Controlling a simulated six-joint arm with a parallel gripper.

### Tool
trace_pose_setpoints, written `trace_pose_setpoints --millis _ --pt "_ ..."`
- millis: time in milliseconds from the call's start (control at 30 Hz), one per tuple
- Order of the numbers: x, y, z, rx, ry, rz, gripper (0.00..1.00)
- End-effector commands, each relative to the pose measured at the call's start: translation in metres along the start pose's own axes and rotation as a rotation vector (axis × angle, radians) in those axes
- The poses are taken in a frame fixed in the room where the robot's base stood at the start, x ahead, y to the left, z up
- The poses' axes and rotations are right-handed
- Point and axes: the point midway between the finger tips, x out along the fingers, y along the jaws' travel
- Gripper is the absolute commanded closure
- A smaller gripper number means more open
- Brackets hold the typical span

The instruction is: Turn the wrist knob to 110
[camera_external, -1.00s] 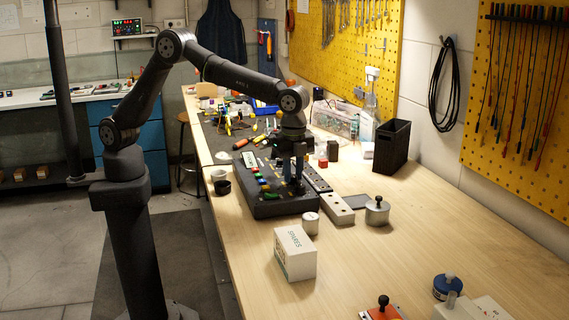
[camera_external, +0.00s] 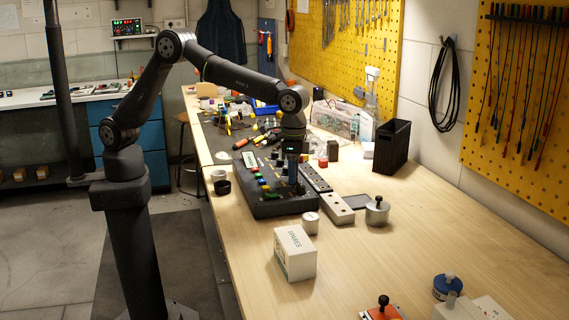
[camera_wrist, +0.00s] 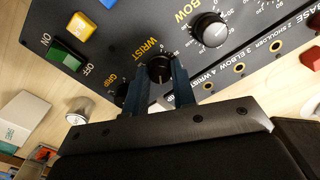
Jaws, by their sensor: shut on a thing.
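The wrist knob (camera_wrist: 159,69) is a black dial with a light pointer mark on a dark control panel (camera_wrist: 115,50), under the yellow word WRIST. My gripper (camera_wrist: 166,88) reaches down to it in the wrist view, with one blue finger on each side, shut on the knob. The knob's exact reading is too small to tell. In the external view my gripper (camera_external: 292,180) is over the right part of the dark panel box (camera_external: 270,209), and the knob is hidden there.
A white SPARES box (camera_external: 295,253) and a small pale cylinder (camera_external: 311,223) stand in front.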

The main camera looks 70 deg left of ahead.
Motion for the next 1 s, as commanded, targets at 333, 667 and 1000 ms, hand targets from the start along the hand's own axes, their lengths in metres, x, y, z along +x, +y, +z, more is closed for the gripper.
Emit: trace_pose_setpoints --millis 333,667,1000 --pt "-0.0001 0.0000 0.0002 -0.123 -0.001 0.000 0.99" --pt "0.0000 0.0001 0.0002 -0.140 -0.001 0.000 0.99" --pt "0.0000 0.0001 0.0002 -0.139 -0.001 0.000 0.54"
